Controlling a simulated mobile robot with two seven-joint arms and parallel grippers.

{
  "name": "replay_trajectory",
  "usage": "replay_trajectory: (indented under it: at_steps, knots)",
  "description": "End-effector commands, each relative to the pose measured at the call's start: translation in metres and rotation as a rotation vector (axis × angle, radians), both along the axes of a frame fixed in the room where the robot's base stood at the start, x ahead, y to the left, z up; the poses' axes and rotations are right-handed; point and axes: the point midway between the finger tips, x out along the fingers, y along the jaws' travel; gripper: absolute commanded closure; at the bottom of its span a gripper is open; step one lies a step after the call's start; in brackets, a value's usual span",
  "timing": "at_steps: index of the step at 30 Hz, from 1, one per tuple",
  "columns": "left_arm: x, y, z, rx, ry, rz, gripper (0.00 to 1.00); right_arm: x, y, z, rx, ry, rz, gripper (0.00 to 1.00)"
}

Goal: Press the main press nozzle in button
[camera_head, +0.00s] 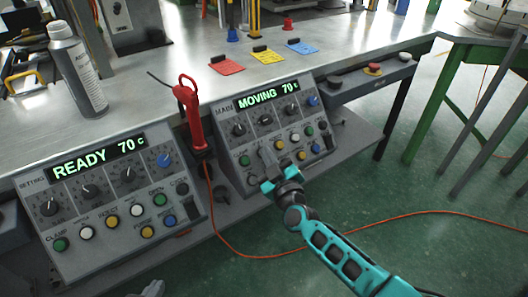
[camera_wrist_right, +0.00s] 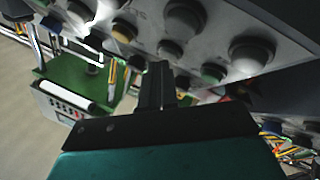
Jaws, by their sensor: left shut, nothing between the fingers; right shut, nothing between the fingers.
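The main press panel (camera_head: 225,147) stands in the middle of the head view, its display reading MOVING 70 C. Its lower row has a green button (camera_head: 245,160), a yellow button (camera_head: 280,145) and a white one (camera_head: 295,138). My right gripper (camera_head: 265,157) is shut and empty, its fingertips over the row between green and yellow, hiding the button there. In the right wrist view the fingers (camera_wrist_right: 160,85) point at a pale button (camera_wrist_right: 168,48) beside a green one (camera_wrist_right: 213,73); contact cannot be told. A grey tip at the bottom edge looks like my left gripper (camera_head: 152,289), mostly cut off.
A second panel (camera_head: 95,190) reading READY 70 C stands at left. A red-handled tool (camera_head: 188,105) is between the panels. Red, yellow and blue cards (camera_head: 301,47) and a grey bottle (camera_head: 78,75) are on the metal table (camera_head: 180,72). An orange cable (camera_head: 400,215) crosses the floor.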

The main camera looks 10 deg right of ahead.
Motion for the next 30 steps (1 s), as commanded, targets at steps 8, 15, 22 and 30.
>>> replay_trajectory:
  at_steps: [8, 15, 22, 30]
  knots:
    - [0.0, 0.0, 0.017, 0.0, 0.001, 0.0, 1.0, -0.009, -0.003, 0.01, -0.001, 0.001, -0.001, 1.0]
    - [-0.001, 0.0, 0.017, 0.0, 0.002, 0.001, 1.0, -0.012, -0.004, 0.01, -0.001, 0.001, -0.001, 1.0]
    - [-0.002, -0.002, 0.022, -0.009, 0.007, 0.006, 1.0, -0.014, -0.005, 0.013, -0.001, 0.001, 0.0, 1.0]
    - [-0.001, -0.001, 0.052, -0.005, 0.004, 0.004, 1.0, -0.032, -0.012, 0.033, 0.0, 0.001, 0.0, 1.0]
